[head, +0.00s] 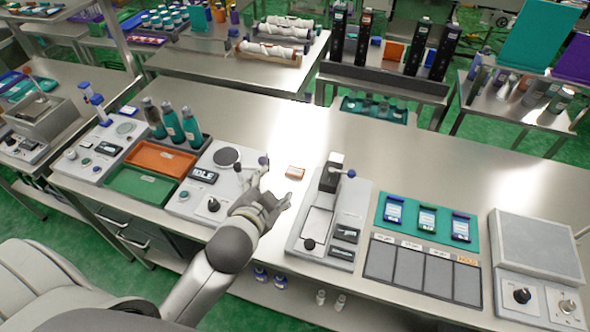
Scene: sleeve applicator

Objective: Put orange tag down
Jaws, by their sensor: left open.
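A small orange tag with a pale label (295,172) lies flat on the steel bench, between the "IDLE" device and the sleeve applicator. My left gripper (277,183) is open and empty, a little in front of and to the left of the tag. Its fingers look apart from the tag; its exact height above the bench is hard to tell. My right gripper is not in view.
The "IDLE" device (187,200) stands left of my gripper, and the sleeve applicator (319,222) stands right. Orange (160,160) and green (138,187) trays lie farther left. The bench behind the orange tag is clear.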

